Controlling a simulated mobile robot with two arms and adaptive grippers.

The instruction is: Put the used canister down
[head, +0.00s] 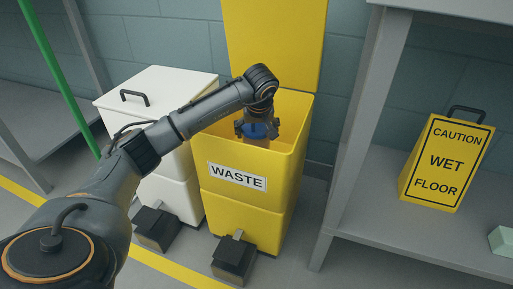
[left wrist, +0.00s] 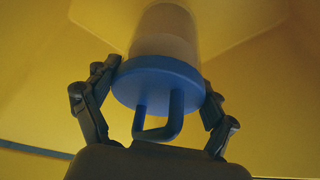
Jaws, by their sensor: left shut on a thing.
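My left gripper (head: 257,128) reaches down into the open yellow waste bin (head: 240,205), below its rim. It is shut on the used canister (head: 257,141), whose blue top shows between the fingers in the head view. In the left wrist view the canister (left wrist: 165,35) has a pale, see-through body and a blue lid with a blue handle loop. The fingers (left wrist: 155,100) grip the lid's sides. Yellow inner walls surround it. Whether the canister touches the bin's floor is hidden. My right gripper is not in view.
The bin's yellow lid (head: 275,40) stands raised behind it. A closed white bin (head: 165,90) stands close on the left. A grey shelf unit (head: 350,150) on the right holds a yellow caution sign (head: 446,165). A green pole (head: 55,75) leans at left.

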